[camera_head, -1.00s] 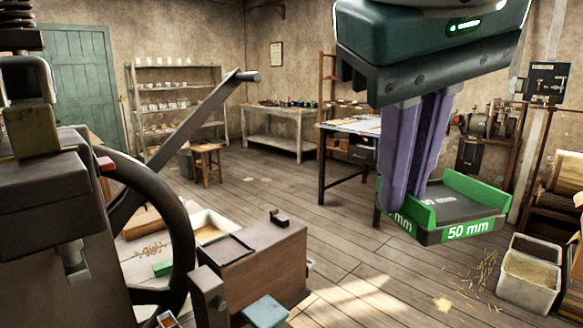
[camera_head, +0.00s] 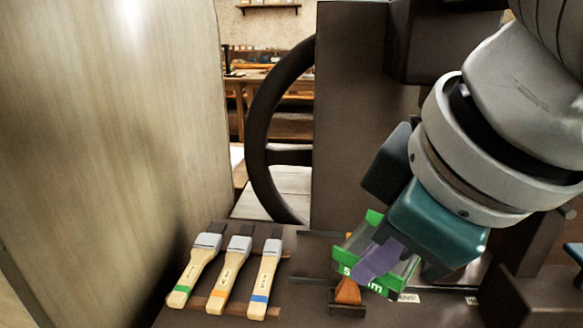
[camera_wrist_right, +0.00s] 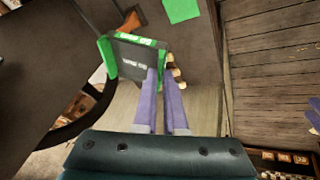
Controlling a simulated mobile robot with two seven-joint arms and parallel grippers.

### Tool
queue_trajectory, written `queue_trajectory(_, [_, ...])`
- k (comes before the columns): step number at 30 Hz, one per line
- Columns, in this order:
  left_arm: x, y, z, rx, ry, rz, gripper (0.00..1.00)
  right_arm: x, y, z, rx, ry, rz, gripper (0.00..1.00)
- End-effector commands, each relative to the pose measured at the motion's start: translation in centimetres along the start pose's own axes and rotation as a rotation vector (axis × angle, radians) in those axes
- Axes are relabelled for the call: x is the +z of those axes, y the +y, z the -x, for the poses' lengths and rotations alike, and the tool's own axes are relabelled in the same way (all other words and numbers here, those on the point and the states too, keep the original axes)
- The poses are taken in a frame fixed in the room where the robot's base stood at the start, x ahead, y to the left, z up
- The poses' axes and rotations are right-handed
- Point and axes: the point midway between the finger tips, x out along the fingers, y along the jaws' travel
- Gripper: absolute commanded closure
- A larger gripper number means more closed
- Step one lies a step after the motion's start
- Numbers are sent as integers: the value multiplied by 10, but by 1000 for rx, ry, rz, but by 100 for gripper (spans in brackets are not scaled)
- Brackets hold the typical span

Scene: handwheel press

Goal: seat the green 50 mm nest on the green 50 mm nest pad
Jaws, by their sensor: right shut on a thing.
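The green 50 mm nest (camera_head: 348,262), a dark tray with green walls, is gripped by my right gripper (camera_head: 378,262) in front of the press column. It looks tilted in the head view and is partly covered by the purple fingers. The right wrist view shows the nest (camera_wrist_right: 133,60) at the tips of my right gripper (camera_wrist_right: 162,75), held by one edge. A flat green square (camera_wrist_right: 182,10), which looks like the green nest pad, lies at the top of that view, apart from the nest. I cannot make out the pad in the head view. My left gripper is not in view.
The handwheel (camera_head: 258,130) and press column (camera_head: 350,120) rise behind. A tall wooden panel (camera_head: 110,120) closes off the left.

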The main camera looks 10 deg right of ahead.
Motion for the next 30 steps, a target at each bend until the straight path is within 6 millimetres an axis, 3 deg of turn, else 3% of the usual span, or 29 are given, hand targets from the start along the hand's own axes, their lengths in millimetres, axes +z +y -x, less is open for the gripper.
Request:
queue_trajectory(1, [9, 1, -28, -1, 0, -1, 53, 15, -12, -37, -31, 15, 60, 100])
queue_trajectory(3, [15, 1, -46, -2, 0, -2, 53, 25, -22, -66, -71, 44, 155, 100])
queue_trajectory(9, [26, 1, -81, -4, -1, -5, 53, 50, -37, -128, -157, 112, 368, 100])
queue_trajectory(13, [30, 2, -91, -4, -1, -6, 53, 60, -41, -148, -186, 137, 446, 100])
queue_trajectory(23, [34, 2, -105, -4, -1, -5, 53, 68, -45, -164, -201, 151, 490, 100])
queue_trajectory(30, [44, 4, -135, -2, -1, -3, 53, 77, -52, -186, -201, 151, 491, 100])
